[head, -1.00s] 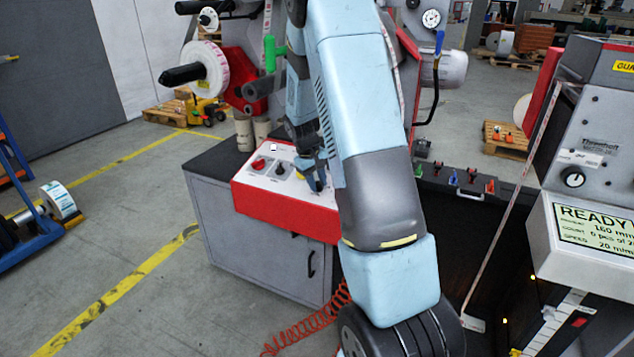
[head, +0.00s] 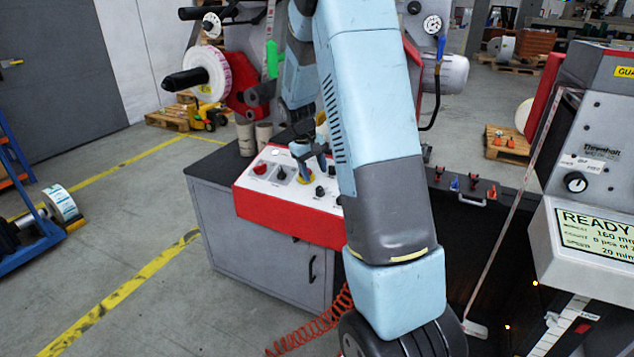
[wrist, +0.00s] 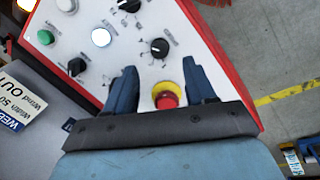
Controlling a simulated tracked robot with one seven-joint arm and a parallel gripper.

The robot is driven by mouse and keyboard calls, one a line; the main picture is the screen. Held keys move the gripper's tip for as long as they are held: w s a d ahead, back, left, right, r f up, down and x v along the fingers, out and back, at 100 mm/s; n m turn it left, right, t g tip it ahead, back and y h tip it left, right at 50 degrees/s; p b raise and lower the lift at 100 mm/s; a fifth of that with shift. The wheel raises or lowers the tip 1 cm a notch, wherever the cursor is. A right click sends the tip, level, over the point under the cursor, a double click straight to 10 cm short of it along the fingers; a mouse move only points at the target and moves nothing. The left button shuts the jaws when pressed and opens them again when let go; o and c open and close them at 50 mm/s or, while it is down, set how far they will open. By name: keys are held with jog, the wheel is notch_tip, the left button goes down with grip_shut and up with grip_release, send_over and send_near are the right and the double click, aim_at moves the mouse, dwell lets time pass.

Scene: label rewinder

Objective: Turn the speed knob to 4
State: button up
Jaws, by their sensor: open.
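The red-edged white control panel (head: 250,205) carries several black pointer knobs; their labels are too small to read, so I cannot tell which one is the speed knob. In the wrist view one black knob (wrist: 159,47) lies beyond the fingertips, another (wrist: 130,5) is at the top edge, and a third (wrist: 76,66) is at left. A red push button with a yellow collar (wrist: 166,97) shows between my fingers. My gripper (wrist: 160,75) is open and empty above the panel. In the head view my gripper (head: 312,158) hangs over the panel, partly hiding it.
A grey machine at right has another black knob (head: 575,182) and a screen (head: 590,232) reading READY. The wrist view shows a green button (wrist: 45,37) and a lit white button (wrist: 101,37).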

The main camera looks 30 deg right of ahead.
jog(key=v, duration=0.7)
dwell(0.4)
jog(key=s+a+r+t+y, duration=0.1)
jog(key=s+a+r+t, duration=0.35)
jog(key=s+r, duration=0.85)
jog(key=s+a+y, duration=0.1)
jog(key=s+a, duration=0.2)
jog(key=s, duration=0.7)
jog(key=s+a+r+m+t, duration=0.1)
jog(key=s+a, duration=0.3)
jog(key=s, duration=0.6)
jog(key=shift+a+r+y, duration=0.2)
jog(key=shift+a+y, duration=0.05)
jog(key=shift+y, duration=0.15)
jog(key=shift+c, duration=0.3)
